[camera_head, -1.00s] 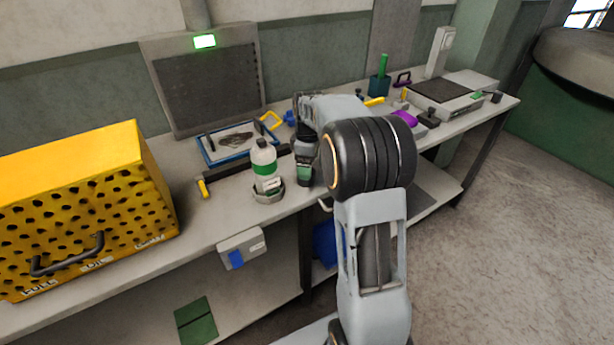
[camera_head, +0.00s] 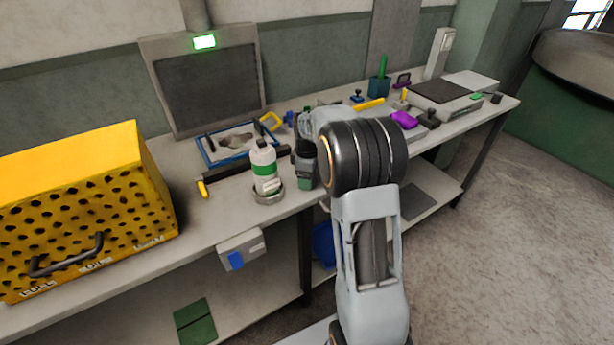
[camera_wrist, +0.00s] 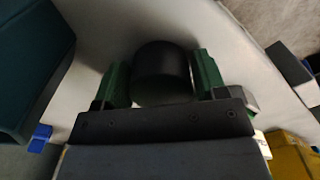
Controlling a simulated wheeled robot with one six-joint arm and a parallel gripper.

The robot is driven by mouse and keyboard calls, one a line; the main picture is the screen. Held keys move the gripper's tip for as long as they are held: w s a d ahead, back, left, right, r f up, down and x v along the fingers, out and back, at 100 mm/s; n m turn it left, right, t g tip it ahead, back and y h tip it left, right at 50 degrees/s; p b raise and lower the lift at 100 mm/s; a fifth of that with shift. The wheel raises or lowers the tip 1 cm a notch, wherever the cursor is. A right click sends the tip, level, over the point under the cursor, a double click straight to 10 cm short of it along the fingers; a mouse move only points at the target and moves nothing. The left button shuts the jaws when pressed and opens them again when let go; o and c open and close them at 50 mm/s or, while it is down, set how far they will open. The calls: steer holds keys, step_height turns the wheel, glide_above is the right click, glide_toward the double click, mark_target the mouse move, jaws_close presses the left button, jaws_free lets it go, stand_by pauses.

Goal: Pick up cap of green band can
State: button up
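A white can with a green band (camera_head: 264,170) stands upright in a grey ring holder near the bench's front edge in the head view. My gripper (camera_head: 305,183) points down just right of it, low over the bench. In the wrist view a black cylindrical cap (camera_wrist: 162,72) sits between the two green fingers of my gripper (camera_wrist: 161,82). The fingers stand on either side of it, very close. I cannot tell whether they touch it. What is under the cap is hidden in that view.
A yellow perforated box (camera_head: 85,205) fills the bench's left end. A blue-rimmed tray (camera_head: 212,160) and a dark bar with a yellow end (camera_head: 203,189) lie behind and left of the can. A green holder (camera_head: 378,88) and a scale-like device (camera_head: 440,98) stand to the right.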

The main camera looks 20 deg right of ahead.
steer(key=c, duration=0.5)
steer(key=shift+r, duration=0.15)
